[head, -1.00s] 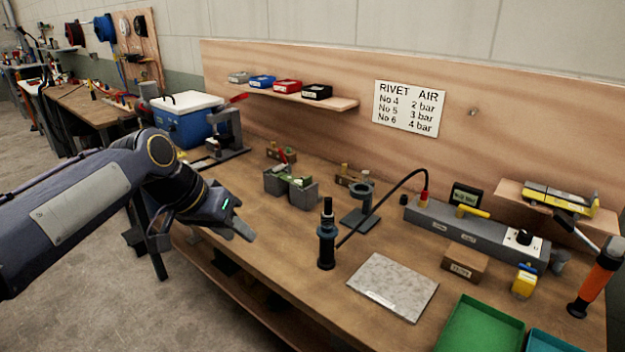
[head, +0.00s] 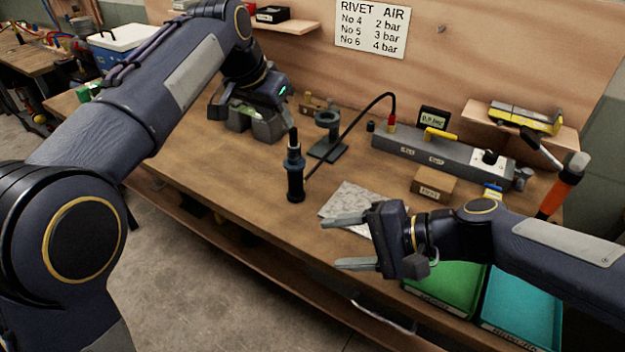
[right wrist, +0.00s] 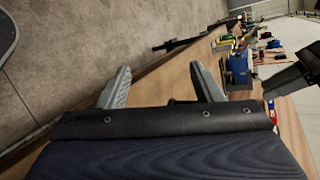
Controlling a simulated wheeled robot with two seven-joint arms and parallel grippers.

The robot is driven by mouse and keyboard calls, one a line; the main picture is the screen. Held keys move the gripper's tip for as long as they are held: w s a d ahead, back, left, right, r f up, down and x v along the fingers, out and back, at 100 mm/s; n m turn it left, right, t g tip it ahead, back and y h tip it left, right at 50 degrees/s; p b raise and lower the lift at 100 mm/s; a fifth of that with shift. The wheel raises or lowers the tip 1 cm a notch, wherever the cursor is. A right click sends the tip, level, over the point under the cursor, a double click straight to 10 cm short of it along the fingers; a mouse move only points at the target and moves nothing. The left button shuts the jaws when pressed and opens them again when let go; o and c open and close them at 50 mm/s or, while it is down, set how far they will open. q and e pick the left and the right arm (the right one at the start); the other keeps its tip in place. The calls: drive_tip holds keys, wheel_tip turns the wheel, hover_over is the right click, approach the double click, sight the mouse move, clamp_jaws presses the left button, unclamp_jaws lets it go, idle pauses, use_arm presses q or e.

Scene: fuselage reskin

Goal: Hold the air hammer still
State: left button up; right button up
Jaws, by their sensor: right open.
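The air hammer (head: 295,175), a dark upright tool with a hose rising from near it in an arc, stands on the wooden bench in the head view. My left gripper (head: 262,118) is over the grey holder (head: 232,120) with a green item, behind and left of the hammer. Its fingertips blend with the grey blocks, so its opening is unclear. My right gripper (head: 350,243) is open and empty, in front and right of the hammer, apart from it. Its two grey fingers also show spread in the right wrist view (right wrist: 160,88).
A pale plate (head: 345,202) lies partly behind my right gripper. A grey air manifold (head: 440,152), a small cardboard box (head: 433,185) and an orange-handled tool (head: 560,190) are at the right. Green (head: 450,290) and teal (head: 525,305) trays sit at the front edge.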

drive_tip(key=w+a+m+t+y, duration=0.35)
drive_tip(key=w+m, duration=0.35)
drive_tip(key=w, duration=0.4)
drive_tip(key=m+t, duration=0.2)
drive_tip(key=m, duration=0.4)
approach(289, 168)
drive_tip(key=s+a+r, duration=0.2)
drive_tip(key=a, duration=0.2)
drive_tip(key=w+f+m+t+h, duration=0.1)
drive_tip(key=w+m, duration=0.1)
drive_tip(key=w+f+m+t, duration=0.1)
drive_tip(key=f+m, duration=0.1)
drive_tip(key=w+f+m+t+h, duration=0.1)
drive_tip(key=w, duration=0.1)
drive_tip(key=shift+w+d+f+m+h, duration=0.3)
drive_tip(key=shift+d+m+h, duration=0.05)
drive_tip(key=shift+d+m, duration=0.05)
drive_tip(key=x, duration=0.7)
drive_tip(key=shift+w+a+f, duration=0.1)
drive_tip(key=shift+w+a, duration=0.15)
